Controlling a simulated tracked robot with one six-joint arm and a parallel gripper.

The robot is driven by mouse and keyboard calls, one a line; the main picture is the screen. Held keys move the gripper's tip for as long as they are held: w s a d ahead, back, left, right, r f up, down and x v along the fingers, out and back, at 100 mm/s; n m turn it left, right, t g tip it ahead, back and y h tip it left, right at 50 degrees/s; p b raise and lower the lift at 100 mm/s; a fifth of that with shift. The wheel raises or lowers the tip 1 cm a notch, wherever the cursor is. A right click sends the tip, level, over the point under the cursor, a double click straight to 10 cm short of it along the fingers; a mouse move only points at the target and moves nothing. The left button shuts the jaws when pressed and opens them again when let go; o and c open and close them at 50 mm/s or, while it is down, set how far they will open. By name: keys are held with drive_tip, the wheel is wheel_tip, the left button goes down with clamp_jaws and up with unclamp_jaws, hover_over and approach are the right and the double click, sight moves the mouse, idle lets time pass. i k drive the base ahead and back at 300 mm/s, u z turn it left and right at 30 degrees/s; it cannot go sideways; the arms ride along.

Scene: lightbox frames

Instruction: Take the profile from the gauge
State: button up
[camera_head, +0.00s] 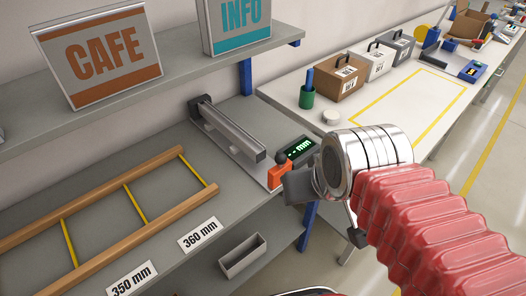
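A long grey metal profile (234,132) lies in the gauge (242,160) on the grey bench. A dark end stop stands at its far left end. The gauge's small dark display (300,148) shows green dashes and "mm". An orange block (280,174) with a dark knob sits at the gauge's near right end. My gripper (296,188) is just right of this block, in front of the profile's near end. Its fingers are mostly hidden behind my silver wrist, so I cannot tell whether they are open or touch anything. The profile shows no finger on it.
A wooden rack (95,232) with yellow dividers lies left, with labels "360 mm" (200,235) and "350 mm" (132,279). A shelf (170,62) with signs overhangs behind. A small grey tray (243,256) sits below the front edge. The right table holds boxes and a green cup (307,97).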

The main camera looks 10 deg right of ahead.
sight(255, 150)
drive_tip(key=k, duration=1.35)
drive_tip(key=u, duration=0.3)
drive_tip(key=i, duration=0.45)
drive_tip(key=u, duration=0.7)
drive_tip(key=i, duration=1.25)
drive_tip(key=z, duration=0.05)
